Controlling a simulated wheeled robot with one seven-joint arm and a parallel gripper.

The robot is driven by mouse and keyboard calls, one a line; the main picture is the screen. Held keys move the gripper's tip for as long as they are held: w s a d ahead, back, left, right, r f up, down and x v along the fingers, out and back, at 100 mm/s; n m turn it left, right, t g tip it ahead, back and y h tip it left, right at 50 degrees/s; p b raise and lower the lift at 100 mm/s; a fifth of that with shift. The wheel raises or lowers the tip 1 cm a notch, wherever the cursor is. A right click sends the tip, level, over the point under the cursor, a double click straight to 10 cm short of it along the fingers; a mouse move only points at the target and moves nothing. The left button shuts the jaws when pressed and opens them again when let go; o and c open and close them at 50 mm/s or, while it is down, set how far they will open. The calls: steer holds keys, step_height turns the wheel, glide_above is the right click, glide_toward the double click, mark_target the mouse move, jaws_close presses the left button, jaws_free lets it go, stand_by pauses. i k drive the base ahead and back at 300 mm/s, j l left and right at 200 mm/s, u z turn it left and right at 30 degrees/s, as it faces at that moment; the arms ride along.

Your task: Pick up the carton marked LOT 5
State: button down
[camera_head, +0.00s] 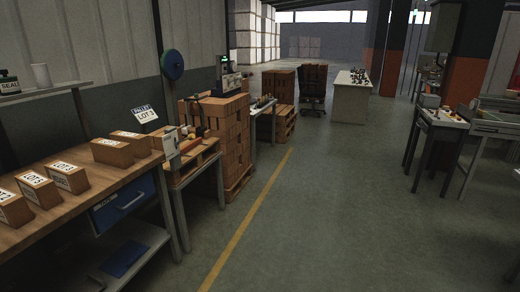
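Several small brown cartons with white labels stand on the wooden workbench (90,204) at the left. The carton whose label seems to read LOT 5 (42,196) stands upright in the front row. A carton that seems to read LOT 2 (14,212) is on its left, and one that seems to read LOT 3 (72,184) is on its right. Two more cartons (113,156) (133,148) lie further back, with labels too small to read. My gripper is not in view.
A blue drawer (122,204) and a lower shelf (150,240) are under the bench. A sign seeming to read PALLET LOT 3 (144,114) stands behind it. The floor (330,210) right of the yellow line (250,205) is clear.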

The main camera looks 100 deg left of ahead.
mark_target(37, 188)
steer(key=u, duration=4.25)
